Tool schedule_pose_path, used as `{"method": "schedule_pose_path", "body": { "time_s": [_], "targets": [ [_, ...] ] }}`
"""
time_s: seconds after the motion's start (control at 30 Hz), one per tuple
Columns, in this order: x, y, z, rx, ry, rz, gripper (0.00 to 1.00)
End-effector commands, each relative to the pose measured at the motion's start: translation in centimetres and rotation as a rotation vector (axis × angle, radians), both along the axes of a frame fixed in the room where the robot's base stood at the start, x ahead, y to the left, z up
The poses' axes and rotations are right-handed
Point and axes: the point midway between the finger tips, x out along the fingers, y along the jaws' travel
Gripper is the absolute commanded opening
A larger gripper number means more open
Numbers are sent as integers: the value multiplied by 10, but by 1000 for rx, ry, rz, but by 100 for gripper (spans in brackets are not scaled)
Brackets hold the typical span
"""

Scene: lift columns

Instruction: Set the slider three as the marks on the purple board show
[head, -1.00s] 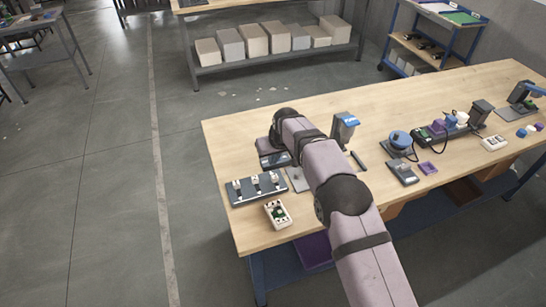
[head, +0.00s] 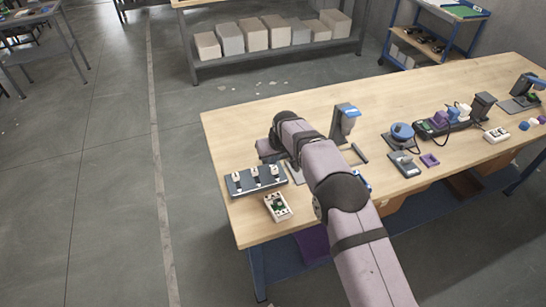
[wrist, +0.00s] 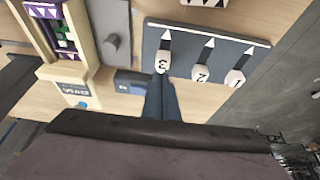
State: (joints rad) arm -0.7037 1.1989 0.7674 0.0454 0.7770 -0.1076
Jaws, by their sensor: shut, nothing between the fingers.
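The slider board (wrist: 187,38) is a dark blue-grey plate with three white numbered knobs on tracks, each with a white triangle at its far end. Slider three (wrist: 162,63) is the leftmost knob in the wrist view. Slider two (wrist: 201,73) and slider one (wrist: 235,78) are to its right. My gripper (wrist: 161,82) is shut and empty, its tips right by slider three; whether they touch I cannot tell. In the head view my arm hides the gripper, and the slider board (head: 248,187) shows left of it.
A cream tray with green parts (head: 278,207) lies near the slider board. A blue-topped device (head: 344,121) and a blue round device (head: 402,132) stand right of my arm.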

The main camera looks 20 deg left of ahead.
Motion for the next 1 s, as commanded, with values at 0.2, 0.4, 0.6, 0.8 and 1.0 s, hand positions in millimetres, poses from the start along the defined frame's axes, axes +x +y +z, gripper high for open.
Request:
{"method": "schedule_pose_path", "body": {
  "time_s": [0.2, 0.4, 0.6, 0.8, 1.0],
  "targets": [
    [0, 0, -11, 0, 0, 0, 0],
    [-4, -4, -13, -2, 2, 0, 0],
    [-8, -8, -14, -1, 1, 0, 0],
    [-7, -7, -15, -1, 1, 0, 0],
    [-5, -5, -15, 1, -1, 0, 0]
  ]
}}
